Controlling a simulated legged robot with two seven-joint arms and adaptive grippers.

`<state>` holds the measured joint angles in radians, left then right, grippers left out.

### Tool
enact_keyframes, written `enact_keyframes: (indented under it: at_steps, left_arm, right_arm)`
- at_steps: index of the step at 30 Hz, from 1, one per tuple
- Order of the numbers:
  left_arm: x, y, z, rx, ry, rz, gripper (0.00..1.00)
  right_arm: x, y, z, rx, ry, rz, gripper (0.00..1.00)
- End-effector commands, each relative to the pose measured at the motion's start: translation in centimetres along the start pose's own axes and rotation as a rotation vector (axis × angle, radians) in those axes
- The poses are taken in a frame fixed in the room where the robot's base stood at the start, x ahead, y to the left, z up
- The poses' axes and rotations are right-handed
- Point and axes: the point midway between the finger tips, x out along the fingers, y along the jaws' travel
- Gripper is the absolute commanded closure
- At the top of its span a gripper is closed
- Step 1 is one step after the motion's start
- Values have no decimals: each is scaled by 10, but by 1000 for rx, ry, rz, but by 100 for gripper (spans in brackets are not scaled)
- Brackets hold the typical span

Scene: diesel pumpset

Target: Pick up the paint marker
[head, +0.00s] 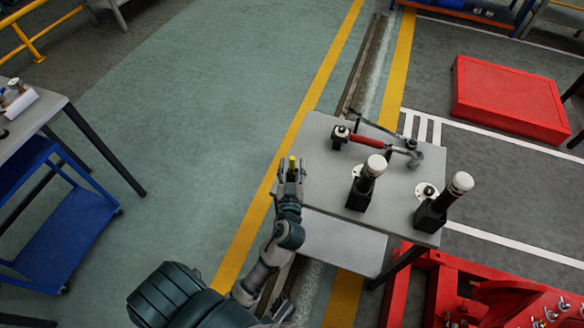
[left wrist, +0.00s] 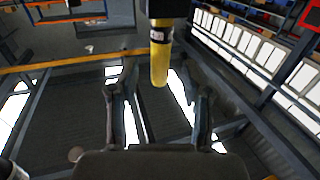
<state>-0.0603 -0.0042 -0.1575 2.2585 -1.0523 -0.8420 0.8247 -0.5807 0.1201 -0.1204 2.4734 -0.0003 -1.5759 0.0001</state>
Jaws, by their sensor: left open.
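The paint marker (head: 292,163) shows as a small yellow piece at the left edge of the grey table, by the fingertips of my left gripper (head: 290,173). In the left wrist view the marker (left wrist: 160,60) has a yellow body with a dark band and a black part above, cut off by the top edge. My left gripper also shows there (left wrist: 158,105), open, with one finger on each side of the marker's line.
A red box (head: 510,97) lies at the upper right. A blue cart (head: 62,225) stands left. Green floor between is clear.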

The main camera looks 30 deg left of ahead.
Motion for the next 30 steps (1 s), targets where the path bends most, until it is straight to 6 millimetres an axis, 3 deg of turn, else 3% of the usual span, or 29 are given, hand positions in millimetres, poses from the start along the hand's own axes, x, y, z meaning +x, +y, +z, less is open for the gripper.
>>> enact_keyframes:
  at_steps: [4,12,18,30]
  left_arm:
    - [19,0,0,2,1,1,52]
    - [22,0,0,0,-1,1,52]
    - [22,0,0,0,-1,1,100]
    - [22,0,-4,-1,1,1,100]
  right_arm:
    - [4,0,0,0,-1,0,43]
    - [6,0,0,-1,-1,0,43]
    - [6,0,0,-1,-1,0,43]
    - [4,0,-2,-1,4,0,43]
